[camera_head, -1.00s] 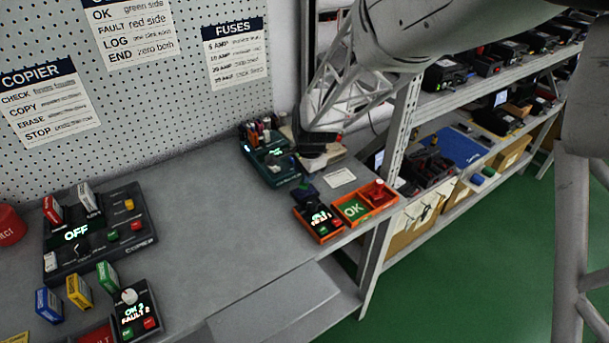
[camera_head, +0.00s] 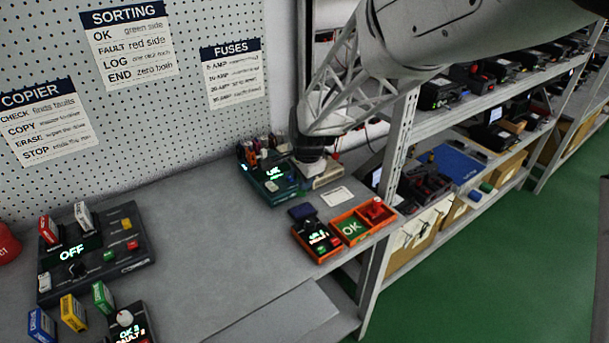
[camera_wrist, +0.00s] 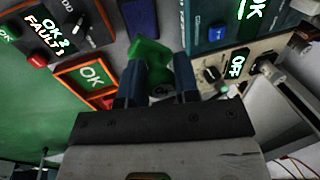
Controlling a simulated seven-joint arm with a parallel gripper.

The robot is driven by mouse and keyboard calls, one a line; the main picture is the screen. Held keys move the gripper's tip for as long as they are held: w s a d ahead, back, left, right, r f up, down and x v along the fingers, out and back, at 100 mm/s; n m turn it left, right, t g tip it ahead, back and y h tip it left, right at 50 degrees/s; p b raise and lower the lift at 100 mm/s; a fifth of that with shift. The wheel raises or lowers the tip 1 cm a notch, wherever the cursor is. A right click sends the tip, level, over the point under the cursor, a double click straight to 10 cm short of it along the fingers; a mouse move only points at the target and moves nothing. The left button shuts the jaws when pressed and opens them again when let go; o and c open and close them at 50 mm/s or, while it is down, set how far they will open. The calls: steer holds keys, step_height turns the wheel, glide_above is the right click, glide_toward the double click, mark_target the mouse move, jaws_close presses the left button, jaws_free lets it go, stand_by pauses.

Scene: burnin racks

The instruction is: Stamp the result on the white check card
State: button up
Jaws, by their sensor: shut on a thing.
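My gripper (camera_wrist: 160,85) has two blue fingers shut on a green stamp (camera_wrist: 148,50), which it holds near the teal device. In the head view the end of my arm stands over the back of the bench, and the fingers are hard to make out. The white check card (camera_head: 337,196) lies flat on the bench, right of the teal device; I cannot make it out in the wrist view. A dark blue pad (camera_head: 302,212) lies left of the card; it also shows in the wrist view (camera_wrist: 140,18). The orange tray (camera_head: 357,237) has a green OK slot and a red stamp (camera_head: 376,208).
The teal device (camera_head: 268,182) and a cream device reading OFF (camera_wrist: 240,60) stand close to my gripper. An orange-framed counter (camera_head: 317,240) sits beside the tray at the bench edge. The copier (camera_head: 105,250) is at left. The middle bench is clear.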

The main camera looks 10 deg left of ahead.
steer(key=shift+w, duration=0.1)
glide_above(336, 195)
steer(key=f, duration=0.1)
steer(key=shift+s+d, duration=0.3)
steer(key=shift+d, duration=0.1)
steer(key=shift+f, duration=0.2)
stand_by(0.4)
steer(key=shift+s+d+x, duration=0.15)
steer(key=shift+x, duration=0.8)
steer(key=shift+s+d+x, duration=0.15)
steer(key=shift+x, duration=0.75)
steer(key=shift+s+d+x, duration=0.15)
steer(key=shift+x, duration=0.8)
steer(key=shift+f, duration=0.7)
steer(key=shift+r, duration=0.1)
steer(key=w+a+v, duration=0.1)
steer(key=v, duration=0.5)
steer(key=shift+r, duration=0.5)
stand_by(0.5)
stand_by(0.7)
